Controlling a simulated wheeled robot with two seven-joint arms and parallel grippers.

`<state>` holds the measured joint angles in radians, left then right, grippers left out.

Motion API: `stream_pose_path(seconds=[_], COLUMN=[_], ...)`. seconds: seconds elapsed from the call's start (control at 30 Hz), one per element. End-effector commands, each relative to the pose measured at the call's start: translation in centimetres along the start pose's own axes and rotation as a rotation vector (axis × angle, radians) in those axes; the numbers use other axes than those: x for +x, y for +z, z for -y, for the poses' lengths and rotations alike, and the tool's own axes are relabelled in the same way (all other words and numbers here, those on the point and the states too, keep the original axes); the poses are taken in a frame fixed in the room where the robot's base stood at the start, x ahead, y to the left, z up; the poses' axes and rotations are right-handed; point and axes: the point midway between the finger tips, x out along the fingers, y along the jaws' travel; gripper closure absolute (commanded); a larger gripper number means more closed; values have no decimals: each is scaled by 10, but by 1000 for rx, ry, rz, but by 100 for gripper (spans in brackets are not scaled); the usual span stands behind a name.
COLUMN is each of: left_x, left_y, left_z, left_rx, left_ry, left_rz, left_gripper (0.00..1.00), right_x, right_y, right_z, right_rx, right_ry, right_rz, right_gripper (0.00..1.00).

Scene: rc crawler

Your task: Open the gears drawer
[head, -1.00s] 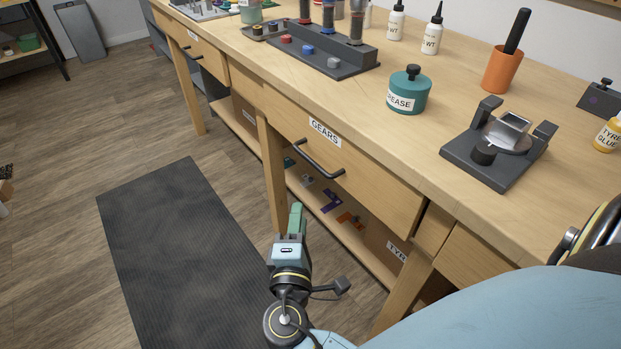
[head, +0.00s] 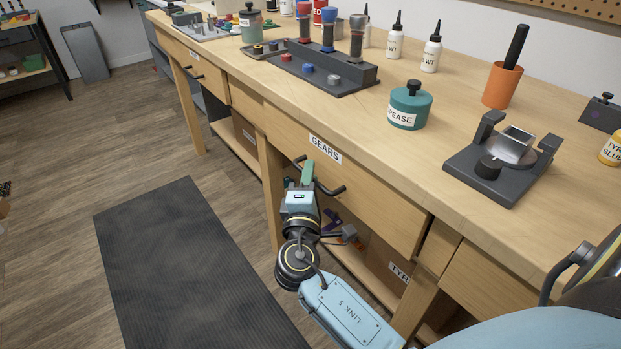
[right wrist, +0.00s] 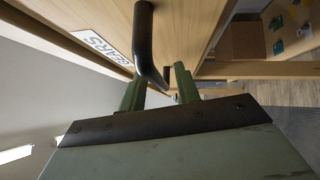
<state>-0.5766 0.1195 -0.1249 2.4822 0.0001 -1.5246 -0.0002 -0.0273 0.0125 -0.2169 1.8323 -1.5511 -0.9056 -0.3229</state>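The gears drawer (head: 365,190) is a wooden front under the bench top with a white GEARS label (head: 325,149). It looks shut. Its black bar handle (head: 334,190) also shows in the right wrist view (right wrist: 144,45). My right gripper (head: 307,172) is at the handle, its green fingers covering the bar's middle in the head view. In the right wrist view the two fingers (right wrist: 160,88) stand apart, with the handle running into the gap between them. I cannot tell whether either finger touches the bar. My left gripper is not in view.
The bench top holds a teal grease pot (head: 409,106), a dark fixture (head: 500,160), an orange cup (head: 502,86) and a grey holder (head: 320,72). Below the drawer is a shelf with small parts and a bench leg (head: 270,190). A dark mat (head: 190,270) lies on open floor.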

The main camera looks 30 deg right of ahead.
Motion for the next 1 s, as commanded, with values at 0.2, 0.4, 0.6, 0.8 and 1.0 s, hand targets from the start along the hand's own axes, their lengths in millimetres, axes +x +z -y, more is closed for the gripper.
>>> stream_pose_path(seconds=[0.2, 0.4, 0.6, 0.8, 1.0], left_x=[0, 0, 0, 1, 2], left_y=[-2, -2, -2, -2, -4], left_z=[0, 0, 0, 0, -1], left_rx=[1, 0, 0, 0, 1], left_ry=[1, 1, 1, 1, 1], left_rz=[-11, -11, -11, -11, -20], left_gripper=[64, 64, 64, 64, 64], right_x=[4, 4, 4, 4, 4], right_y=[0, 0, 0, 0, -1], right_z=[0, 0, 0, 0, 0], right_rx=[-1, 0, 0, 0, 0], right_ry=[0, 0, 0, 0, -2], right_rz=[0, 0, 0, 0, 7], right_gripper=[68, 77, 100, 100, 100])
